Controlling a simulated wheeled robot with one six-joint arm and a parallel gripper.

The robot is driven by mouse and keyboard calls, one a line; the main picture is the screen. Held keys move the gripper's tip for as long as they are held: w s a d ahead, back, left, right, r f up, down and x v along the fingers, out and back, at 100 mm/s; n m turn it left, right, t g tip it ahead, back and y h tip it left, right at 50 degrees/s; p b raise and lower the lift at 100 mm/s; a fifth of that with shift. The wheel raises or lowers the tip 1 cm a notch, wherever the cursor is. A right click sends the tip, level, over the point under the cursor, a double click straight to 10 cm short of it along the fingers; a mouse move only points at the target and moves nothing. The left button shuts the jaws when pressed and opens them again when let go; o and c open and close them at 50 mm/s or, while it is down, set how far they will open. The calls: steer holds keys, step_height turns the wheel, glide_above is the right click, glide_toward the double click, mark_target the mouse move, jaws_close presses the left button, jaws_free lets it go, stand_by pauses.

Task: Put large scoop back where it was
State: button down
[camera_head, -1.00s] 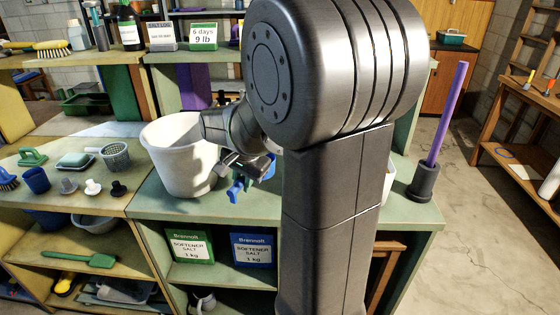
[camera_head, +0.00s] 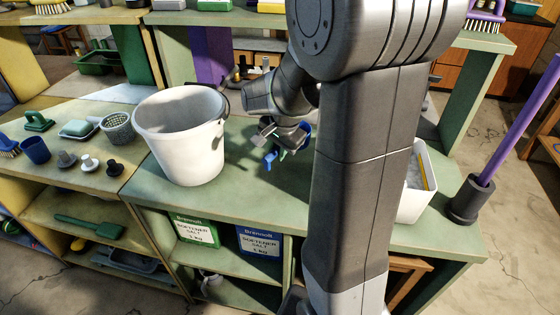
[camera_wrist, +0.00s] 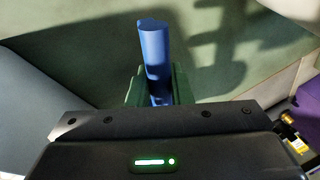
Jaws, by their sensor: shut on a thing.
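My gripper (camera_head: 276,148) is above the green bench top, right of the white bucket, and partly hidden by my arm. In the wrist view, its green fingers (camera_wrist: 157,90) are shut on a blue handle, which I take to be that of the large scoop (camera_wrist: 155,45). The blue end of the scoop also shows below the gripper in the head view (camera_head: 270,161), with another blue part behind it. The rest of the scoop is hidden.
The white bucket (camera_head: 178,145) stands close on the left. A white open bin (camera_head: 418,190) and a dark holder with a purple pole (camera_head: 470,200) stand at the right. Small tools and a grey mesh basket (camera_head: 117,128) lie on the left bench. Bare green bench top (camera_head: 245,195) shows below the gripper.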

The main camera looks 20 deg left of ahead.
mark_target(276, 170)
steer(key=shift+f, duration=2.35)
steer(key=shift+f, duration=0.2)
steer(key=c, duration=1.6)
jaws_free()
steer(key=shift+r, duration=0.1)
steer(key=shift+d+r, duration=0.15)
steer(key=shift+r, duration=0.4)
steer(key=v, duration=1.1)
